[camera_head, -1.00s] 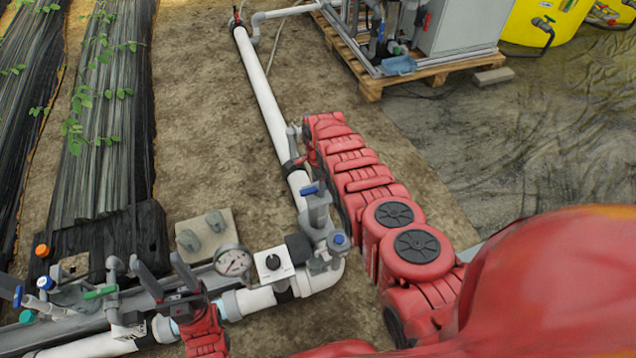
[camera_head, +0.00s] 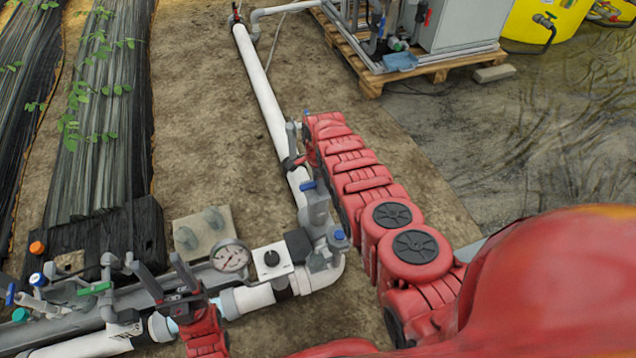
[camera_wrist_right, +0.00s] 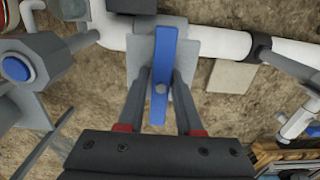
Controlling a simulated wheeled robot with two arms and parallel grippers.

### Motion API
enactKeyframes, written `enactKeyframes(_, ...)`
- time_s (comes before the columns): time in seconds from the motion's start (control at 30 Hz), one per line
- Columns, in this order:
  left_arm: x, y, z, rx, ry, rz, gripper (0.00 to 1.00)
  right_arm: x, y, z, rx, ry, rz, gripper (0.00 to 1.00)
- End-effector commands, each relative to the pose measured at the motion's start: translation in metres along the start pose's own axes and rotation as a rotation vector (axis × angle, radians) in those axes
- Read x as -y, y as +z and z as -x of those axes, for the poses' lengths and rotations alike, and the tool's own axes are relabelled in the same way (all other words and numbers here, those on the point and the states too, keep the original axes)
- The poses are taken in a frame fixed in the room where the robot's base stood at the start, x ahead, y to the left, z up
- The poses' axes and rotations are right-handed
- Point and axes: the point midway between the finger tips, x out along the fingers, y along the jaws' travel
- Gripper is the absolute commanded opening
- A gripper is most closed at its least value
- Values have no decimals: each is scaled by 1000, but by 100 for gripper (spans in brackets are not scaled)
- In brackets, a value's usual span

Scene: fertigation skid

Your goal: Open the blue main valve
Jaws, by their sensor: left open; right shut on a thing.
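The blue valve handle (camera_wrist_right: 162,75) is a flat blue lever in the right wrist view, crossing the line of the white pipe (camera_wrist_right: 222,42) on a grey valve body. My right gripper (camera_wrist_right: 164,82) has one finger on each side of it and is shut on it. In the head view my right gripper (camera_head: 298,138) is at the long white pipe, and a speck of blue shows beside its tips. My left gripper (camera_head: 160,278) is open and empty above the pipework at lower left.
A pressure gauge (camera_head: 231,257), a black-knobbed white box (camera_head: 271,260) and a grey valve with a blue lever (camera_head: 308,185) stand near the pipe elbow. A wooden pallet (camera_head: 372,86) carries equipment at the back. Bare soil lies left of the pipe.

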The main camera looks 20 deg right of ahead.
Motion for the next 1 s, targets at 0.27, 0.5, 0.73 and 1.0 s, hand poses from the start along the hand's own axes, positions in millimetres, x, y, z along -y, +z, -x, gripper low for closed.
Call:
enactKeyframes(0.27, 0, 0, 1, 0, 0, 0, 55, -2, 0, -3, 1, 4, 0, 65)
enactKeyframes(0.5, 0, 0, 1, 0, 0, 0, 55, -4, 1, -4, 1, 9, 0, 65)
enactKeyframes(0.73, 0, 0, 3, 0, 0, 0, 55, -7, 1, -10, 1, 13, 1, 65)
enactKeyframes(1.0, 0, 1, 4, 0, 0, 0, 55, -11, 1, -16, 2, 21, 1, 65)
